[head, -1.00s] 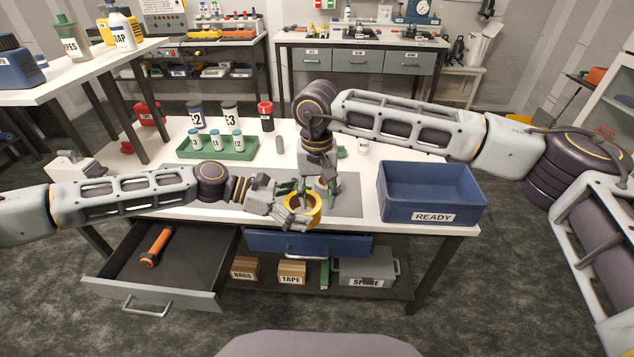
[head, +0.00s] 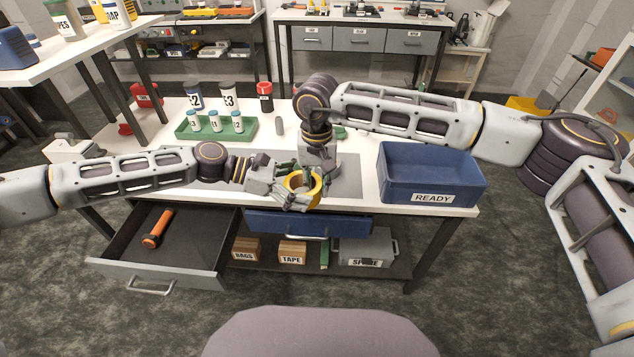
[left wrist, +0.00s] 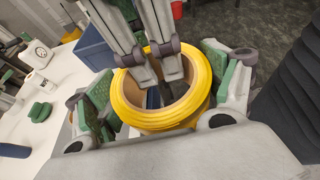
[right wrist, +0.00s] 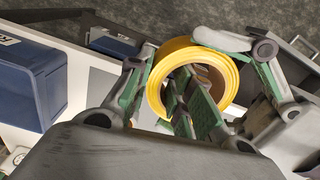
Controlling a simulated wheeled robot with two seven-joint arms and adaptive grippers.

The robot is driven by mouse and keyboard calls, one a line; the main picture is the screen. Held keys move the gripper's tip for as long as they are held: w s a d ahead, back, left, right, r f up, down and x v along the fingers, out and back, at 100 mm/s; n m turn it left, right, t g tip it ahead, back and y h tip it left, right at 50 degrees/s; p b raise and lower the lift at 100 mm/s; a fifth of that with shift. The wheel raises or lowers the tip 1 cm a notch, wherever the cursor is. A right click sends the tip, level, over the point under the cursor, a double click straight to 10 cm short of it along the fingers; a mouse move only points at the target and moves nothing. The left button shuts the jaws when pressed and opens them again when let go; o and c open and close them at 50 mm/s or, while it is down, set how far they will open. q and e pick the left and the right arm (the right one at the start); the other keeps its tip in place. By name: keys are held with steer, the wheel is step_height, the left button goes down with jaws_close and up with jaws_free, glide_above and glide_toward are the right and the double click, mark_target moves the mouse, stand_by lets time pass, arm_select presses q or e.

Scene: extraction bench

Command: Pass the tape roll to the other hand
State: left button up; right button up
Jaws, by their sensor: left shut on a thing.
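The yellow tape roll (head: 317,188) is above the front edge of the white bench. It also shows in the left wrist view (left wrist: 199,82) and the right wrist view (right wrist: 228,75). My left gripper (left wrist: 160,66) is shut on the roll, with its green-padded fingers on opposite outer sides. My right gripper (right wrist: 162,76) comes down from above.
The blue READY box (head: 430,198) stands to the right on the bench. A green rack (head: 215,133) with small bottles is at the back left. An open grey drawer (head: 160,277) holding an orange-handled tool juts out at front left. A blue drawer (head: 310,224) lies below the grippers.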

arm_select(q)
steer(key=o, duration=1)
steer(key=shift+c, duration=0.2)
steer(key=shift+a, duration=0.1)
steer(key=v, duration=1.1)
steer(key=shift+a, duration=0.4)
